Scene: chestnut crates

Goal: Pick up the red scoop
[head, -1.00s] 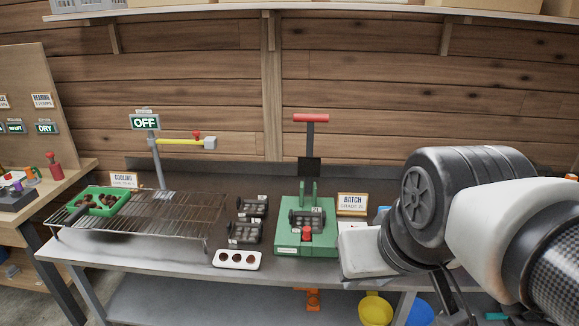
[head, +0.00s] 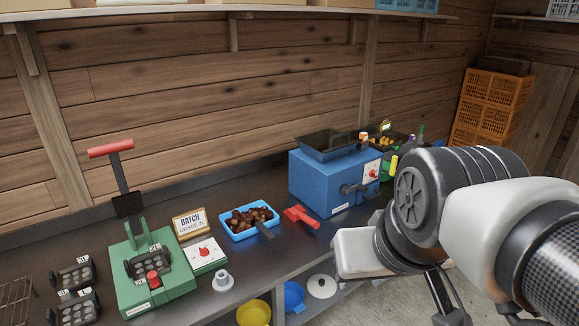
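The red scoop (head: 302,216) lies on the dark bench top in the head view, between a blue tray of chestnuts and a blue machine. Its wider end points up and left, and its narrower end points down and right. My arm fills the right side of the view. A pale block-shaped part at its end (head: 358,252) is to the right of and below the scoop in the picture. No fingertips can be made out, so I cannot see whether my gripper is open or holds anything.
The blue tray (head: 224,234) holds chestnuts and a dark-handled tool. The blue machine (head: 312,186) with a black hopper stands behind the scoop. A green press (head: 128,288) with a red-handled lever, a BATCH sign (head: 190,223) and a white cup (head: 222,280) are to the left. Orange crates (head: 490,105) stand at the back right.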

